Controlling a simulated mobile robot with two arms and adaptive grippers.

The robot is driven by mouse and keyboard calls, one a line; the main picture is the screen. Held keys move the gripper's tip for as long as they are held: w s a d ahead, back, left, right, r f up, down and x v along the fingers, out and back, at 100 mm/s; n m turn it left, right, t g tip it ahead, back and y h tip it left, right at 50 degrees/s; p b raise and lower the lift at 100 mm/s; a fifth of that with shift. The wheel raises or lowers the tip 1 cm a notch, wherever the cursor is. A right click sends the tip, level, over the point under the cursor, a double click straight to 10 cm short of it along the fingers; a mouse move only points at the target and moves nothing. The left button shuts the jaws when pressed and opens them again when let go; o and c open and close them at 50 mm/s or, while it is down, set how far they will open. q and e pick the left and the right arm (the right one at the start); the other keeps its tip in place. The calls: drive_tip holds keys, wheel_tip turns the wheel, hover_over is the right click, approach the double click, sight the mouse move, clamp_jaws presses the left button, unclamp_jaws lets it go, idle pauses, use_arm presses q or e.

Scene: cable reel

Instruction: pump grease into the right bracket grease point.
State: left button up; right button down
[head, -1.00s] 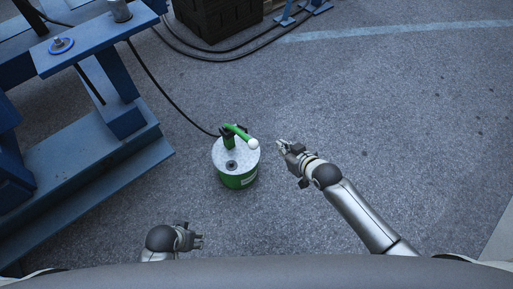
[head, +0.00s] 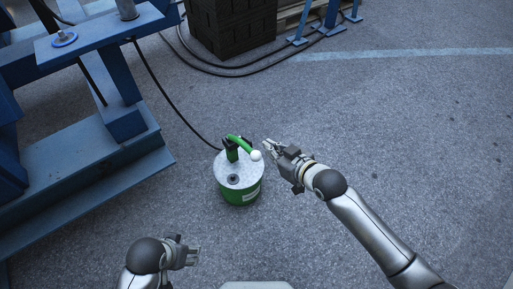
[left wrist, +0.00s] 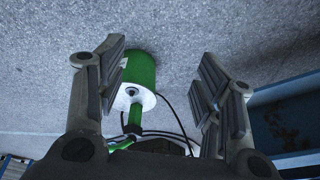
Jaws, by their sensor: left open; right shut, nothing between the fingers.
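A green grease pump bucket (head: 240,190) with a pale lid stands upright on the floor. Its green pump handle (head: 239,144) ends in a white knob (head: 256,155), and a black hose (head: 173,107) runs from it up to the blue steel frame. My right gripper (head: 268,147) is shut and empty, just right of the white knob; I cannot tell if it touches. My left gripper (head: 194,256) is open and empty, below and left of the bucket. In the left wrist view the bucket (left wrist: 142,70) shows beyond the open fingers. I cannot make out the grease point.
The blue steel frame (head: 85,185) fills the left side, with a blue ring fitting (head: 64,39) on its top plate. Dark crates (head: 232,28) and black cables lie at the back. The floor on the right is clear.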

drive_tip(key=b, duration=0.3)
hover_over(256, 155)
drive_tip(key=f, duration=0.3)
drive_tip(key=shift+s+d+f, duration=0.25)
drive_tip(key=shift+s, duration=0.05)
drive_tip(key=shift+w+a+f+b, duration=0.2)
drive_tip(key=shift+w+a+f, duration=0.1)
drive_tip(key=shift+f, duration=0.3)
drive_tip(key=shift+w+a+f+b, duration=0.2)
drive_tip(key=shift+w+f, duration=0.1)
drive_tip(key=shift+f, duration=0.3)
drive_tip(key=shift+s+d+f, duration=0.1)
drive_tip(key=shift+d+f, duration=0.05)
drive_tip(key=shift+f, duration=0.3)
drive_tip(key=shift+s+d+f, duration=0.1)
drive_tip(key=shift+d+f, duration=0.05)
drive_tip(key=shift+f, duration=0.25)
use_arm(q)
drive_tip(key=shift+w+d+r+t+b, duration=0.15)
drive_tip(key=shift+w+r+t, duration=0.25)
drive_tip(key=shift+r, duration=0.5)
drive_tip(key=shift+w+d+r+t+b, duration=0.1)
drive_tip(key=shift+w+r+t, duration=0.3)
drive_tip(key=shift+r, duration=0.45)
drive_tip(key=shift+w+d+r+t+b, duration=0.15)
drive_tip(key=shift+w+r+t, duration=0.25)
drive_tip(key=shift+r, duration=0.5)
use_arm(e)
drive_tip(key=shift+f, duration=0.2)
